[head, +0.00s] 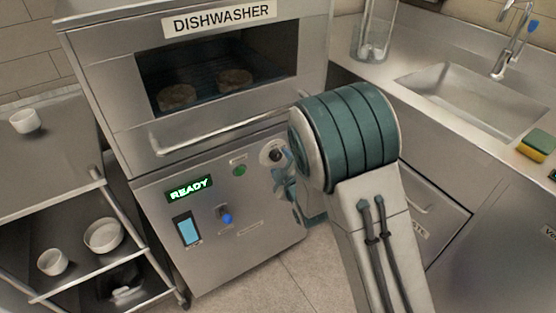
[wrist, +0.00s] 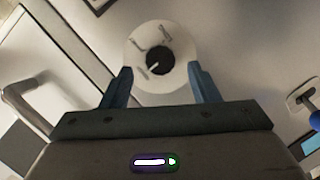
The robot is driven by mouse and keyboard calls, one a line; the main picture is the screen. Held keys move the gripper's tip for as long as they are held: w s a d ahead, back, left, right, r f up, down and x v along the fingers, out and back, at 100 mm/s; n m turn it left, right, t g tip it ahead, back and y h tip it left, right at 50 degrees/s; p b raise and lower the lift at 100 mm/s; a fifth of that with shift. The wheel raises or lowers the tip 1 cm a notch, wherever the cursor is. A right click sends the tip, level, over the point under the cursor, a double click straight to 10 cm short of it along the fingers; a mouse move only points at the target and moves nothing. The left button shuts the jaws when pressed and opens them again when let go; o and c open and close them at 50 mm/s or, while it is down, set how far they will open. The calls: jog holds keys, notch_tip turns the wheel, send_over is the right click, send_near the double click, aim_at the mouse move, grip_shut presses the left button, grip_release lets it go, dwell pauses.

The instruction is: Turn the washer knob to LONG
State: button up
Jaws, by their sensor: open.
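The washer knob is a small black knob with a white mark, on a round pale dial (head: 266,152) on the dishwasher's front panel. In the wrist view the knob (wrist: 159,62) sits in the middle of the dial, with small labels near it too blurred to read. My gripper (wrist: 160,72) is open, its two blue fingers on either side of the knob and apart from it. In the head view my gripper (head: 286,172) is beside the dial, partly hidden by my arm. I cannot tell which setting the mark points to.
The dishwasher panel also has a lit READY display (head: 189,188), a green button (head: 239,170), a light-blue rocker switch (head: 187,231) and a blue-tipped lever (head: 226,216). The door handle (head: 222,129) juts out above. A cart with bowls stands left; a sink (head: 470,95) is right.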

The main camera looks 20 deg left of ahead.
aim_at(276, 156)
jog(key=shift+x, duration=1.45)
jog(key=c, duration=1)
jog(key=shift+o, duration=0.2)
